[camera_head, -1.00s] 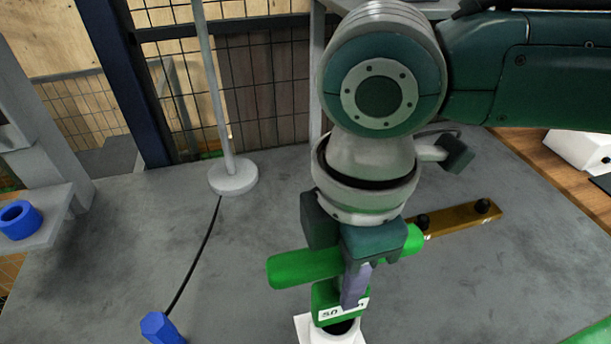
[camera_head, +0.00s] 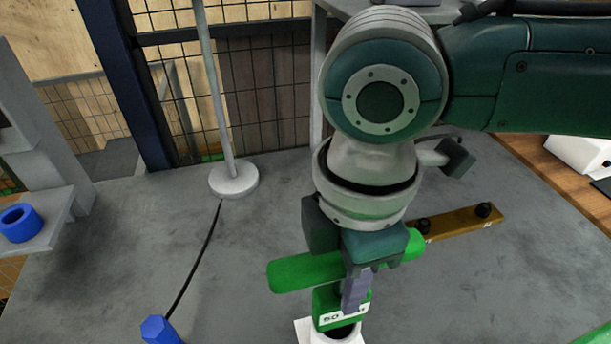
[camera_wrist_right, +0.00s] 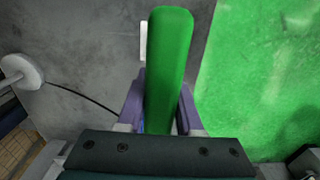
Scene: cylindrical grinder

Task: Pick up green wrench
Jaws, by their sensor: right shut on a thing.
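The green wrench shows as a long, rounded green handle (camera_head: 300,272) in the head view, lying crosswise under my right wrist. My right gripper (camera_head: 357,288) points down and is shut on this handle. In the right wrist view the green bar (camera_wrist_right: 168,75) runs between the two purple fingers (camera_wrist_right: 160,108). My gripper hides the middle of the wrench in the head view, and I cannot tell whether it touches the table. My left gripper is not in view.
A green block with a white "50" label (camera_head: 327,308) stands on a white base close below the fingers. A brass bar with black knobs (camera_head: 460,223) lies behind the wrench. A blue hexagonal piece (camera_head: 160,330), cable and round lamp base (camera_head: 233,180) are left on the grey table (camera_head: 110,270).

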